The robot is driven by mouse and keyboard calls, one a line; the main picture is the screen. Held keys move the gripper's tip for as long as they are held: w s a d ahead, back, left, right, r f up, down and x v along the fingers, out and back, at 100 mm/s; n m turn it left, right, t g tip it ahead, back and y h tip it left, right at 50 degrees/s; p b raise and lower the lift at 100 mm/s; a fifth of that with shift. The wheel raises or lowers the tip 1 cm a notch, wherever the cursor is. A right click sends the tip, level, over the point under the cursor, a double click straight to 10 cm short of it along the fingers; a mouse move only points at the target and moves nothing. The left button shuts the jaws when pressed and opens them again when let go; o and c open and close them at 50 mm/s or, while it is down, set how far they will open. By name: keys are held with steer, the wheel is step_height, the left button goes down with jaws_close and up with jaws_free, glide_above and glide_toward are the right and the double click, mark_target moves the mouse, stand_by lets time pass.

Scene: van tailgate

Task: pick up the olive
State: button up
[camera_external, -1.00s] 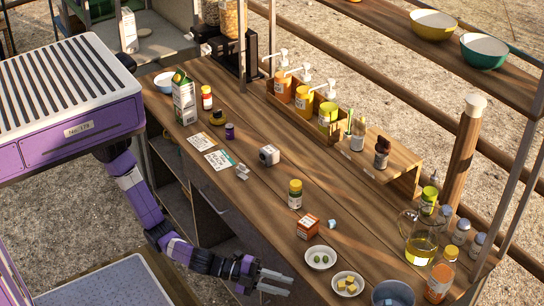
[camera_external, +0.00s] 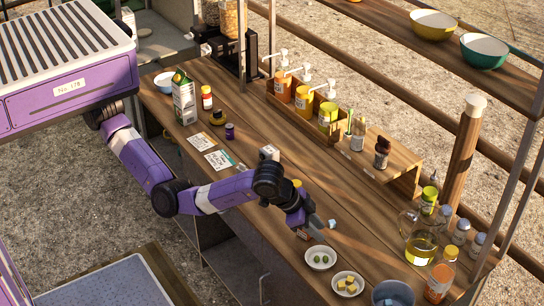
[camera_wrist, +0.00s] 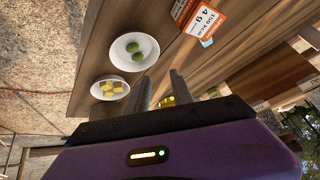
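Two green olives lie in a small white bowl (camera_external: 309,264) near the table's front edge; one olive (camera_external: 317,259) sits left of the other (camera_external: 324,258). In the wrist view the olives (camera_wrist: 138,56) lie side by side in the white bowl (camera_wrist: 117,57), beyond my fingertips. My gripper (camera_external: 320,224) is above the table, behind the olive bowl in the external view. In the wrist view my gripper (camera_wrist: 159,84) has its two fingers apart, with nothing held between them. The olives are clear of the fingers.
A white dish (camera_external: 336,291) of yellow cubes stands beside the olive bowl. An orange box (camera_wrist: 204,17) is near my gripper, partly hidden in the external view. A glass oil jug (camera_external: 421,245), bottles and a grey bucket (camera_external: 393,292) stand to the right.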

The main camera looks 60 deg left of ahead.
mark_target(316, 257)
steer(key=s+n+g+p, duration=0.1)
steer(key=s+g, duration=0.1)
steer(key=s, duration=0.1)
steer(key=shift+s+d, duration=0.15)
steer(key=shift+s, duration=0.2)
steer(key=shift+g+y, duration=0.3)
steer(key=x, duration=0.8)
steer(key=shift+s+f+b, duration=0.2)
steer(key=shift+s+b, duration=0.2)
jaws_close()
